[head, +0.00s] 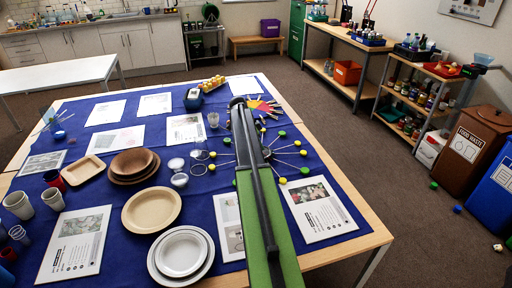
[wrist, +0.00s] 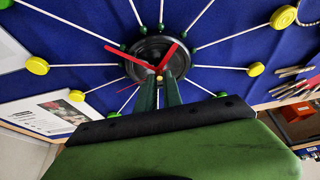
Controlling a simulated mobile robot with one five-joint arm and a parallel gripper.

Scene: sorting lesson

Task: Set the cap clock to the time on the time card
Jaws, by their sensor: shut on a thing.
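The cap clock (wrist: 152,47) has a round black hub with white rods running out to yellow and green caps. In the wrist view a longer red hand (wrist: 122,53) points to the upper left and a shorter red hand (wrist: 172,52) to the upper right. A thin red hand points to the lower left. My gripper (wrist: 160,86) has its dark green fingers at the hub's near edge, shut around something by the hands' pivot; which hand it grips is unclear. In the head view my arm hides part of the clock (head: 291,151). I cannot identify the time card.
The blue cloth (head: 100,192) carries printed sheets, including one (head: 320,208) right of my arm. Plates (head: 181,253), bowls (head: 152,209) and cups lie to the left. The table's right edge is close.

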